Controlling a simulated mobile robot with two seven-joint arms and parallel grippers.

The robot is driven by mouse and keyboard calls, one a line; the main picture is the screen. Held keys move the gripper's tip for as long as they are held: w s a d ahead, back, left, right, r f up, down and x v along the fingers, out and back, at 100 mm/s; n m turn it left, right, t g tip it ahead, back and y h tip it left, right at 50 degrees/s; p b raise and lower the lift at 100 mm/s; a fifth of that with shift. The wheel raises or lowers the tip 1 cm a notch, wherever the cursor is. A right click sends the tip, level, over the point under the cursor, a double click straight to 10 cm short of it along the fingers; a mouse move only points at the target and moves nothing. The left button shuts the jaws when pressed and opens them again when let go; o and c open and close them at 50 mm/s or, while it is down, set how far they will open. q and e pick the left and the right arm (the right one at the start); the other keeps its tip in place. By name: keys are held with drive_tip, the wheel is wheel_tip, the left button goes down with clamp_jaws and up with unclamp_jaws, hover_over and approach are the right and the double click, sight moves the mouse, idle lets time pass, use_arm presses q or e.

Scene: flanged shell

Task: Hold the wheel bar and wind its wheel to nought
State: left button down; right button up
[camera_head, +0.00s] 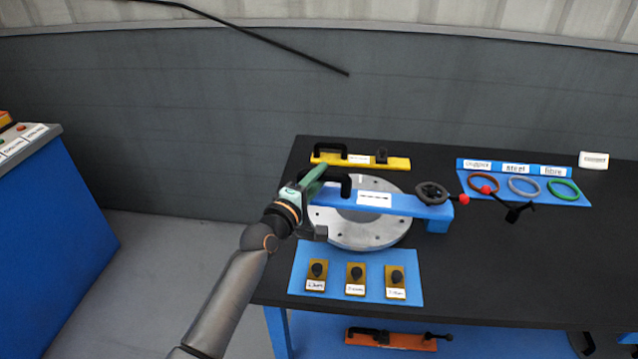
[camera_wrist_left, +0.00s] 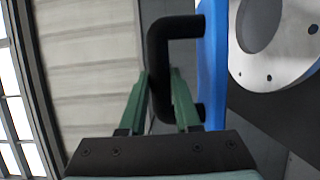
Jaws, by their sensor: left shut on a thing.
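The blue wheel bar (camera_head: 400,204) spans the round grey flange (camera_head: 358,237) on the table, with a white label too small to read. Whether it rests on the flange or hangs just above cannot be told. A dark handwheel (camera_head: 432,192) with a red knob (camera_head: 464,199) sits on its right end, above a blue end block. My left gripper (camera_head: 316,180) is at the bar's left end. In the left wrist view its green fingers (camera_wrist_left: 161,95) are shut on the bar's black handle (camera_wrist_left: 158,62); the blue bar (camera_wrist_left: 211,70) is beside them. The wheel's reading is not visible.
A yellow bar (camera_head: 395,163) lies behind the flange, an orange bar (camera_head: 400,341) below the table front. A blue mat (camera_head: 341,285) holds labelled black knobs. Copper, steel and fibre rings lie on a blue board (camera_head: 550,199); a black lever (camera_head: 517,212) is before it.

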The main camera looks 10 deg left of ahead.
use_arm(q)
drive_tip(key=w+a+b, duration=0.2)
drive_tip(key=w+b, duration=1)
drive_tip(key=b, duration=0.3)
use_arm(e)
drive_tip(key=shift+w+a+f+b, duration=0.95)
drive_tip(key=shift+f+b, duration=2.35)
drive_tip(key=shift+f, duration=5.45)
use_arm(q)
drive_tip(key=shift+w+f+b, duration=0.2)
drive_tip(key=shift+f+b, duration=0.95)
drive_tip(key=shift+f, duration=3.95)
drive_tip(key=shift+f+b, duration=0.4)
drive_tip(key=shift+f, duration=0.05)
drive_tip(key=shift+f+b, duration=0.4)
drive_tip(key=shift+f, duration=0.15)
use_arm(e)
drive_tip(key=w+r+n+t+y, duration=0.1)
drive_tip(key=w+r+t, duration=0.2)
drive_tip(key=r, duration=0.5)
drive_tip(key=w+r+n+t+y, duration=0.1)
drive_tip(key=w+r+t, duration=0.3)
drive_tip(key=r, duration=0.4)
drive_tip(key=shift+w+a+r+n+t+y, duration=0.15)
drive_tip(key=shift+a+r+n+t+y, duration=0.1)
drive_tip(key=shift+n+t+y, duration=0.2)
